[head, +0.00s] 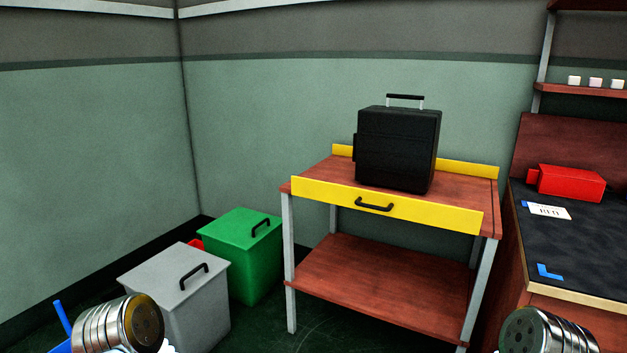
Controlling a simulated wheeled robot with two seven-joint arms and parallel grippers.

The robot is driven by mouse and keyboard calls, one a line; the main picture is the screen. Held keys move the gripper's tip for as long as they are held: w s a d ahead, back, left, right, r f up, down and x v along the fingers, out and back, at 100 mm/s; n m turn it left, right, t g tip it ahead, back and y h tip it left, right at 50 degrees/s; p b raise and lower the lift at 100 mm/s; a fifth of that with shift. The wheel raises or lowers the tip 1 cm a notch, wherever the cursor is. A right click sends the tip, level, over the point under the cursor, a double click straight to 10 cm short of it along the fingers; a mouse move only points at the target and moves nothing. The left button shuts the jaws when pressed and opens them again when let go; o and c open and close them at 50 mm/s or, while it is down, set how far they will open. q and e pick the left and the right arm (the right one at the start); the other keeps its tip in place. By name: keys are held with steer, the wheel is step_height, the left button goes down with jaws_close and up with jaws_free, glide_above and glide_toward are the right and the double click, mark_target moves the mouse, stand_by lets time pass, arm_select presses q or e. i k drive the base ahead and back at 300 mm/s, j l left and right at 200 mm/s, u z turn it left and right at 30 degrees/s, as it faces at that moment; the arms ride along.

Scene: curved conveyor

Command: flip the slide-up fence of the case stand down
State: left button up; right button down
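The case stand (460,203) is a wooden table with grey metal legs. Its yellow front fence (430,216), with a black bar handle (374,205), stands upright along the front edge, rising above the tabletop. A black case (397,150) with a top handle stands upright on the tabletop behind the fence. Neither of my grippers is in view. Only metallic links of my arms show at the bottom left and bottom right corners, well apart from the stand.
A yellow rail (468,169) runs along the stand's back. A green bin (242,256) and a grey bin (178,292) stand left of it. A dark-topped workbench (573,246) with a red toolbox (568,183) stands at the right. The stand's lower shelf (375,278) is empty.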

mark_target(448, 217)
steer(key=i+l+u, duration=0.2)
steer(key=i+u, duration=0.2)
steer(key=i+l+u, duration=0.4)
steer(key=i+j, duration=0.05)
steer(key=j, duration=0.05)
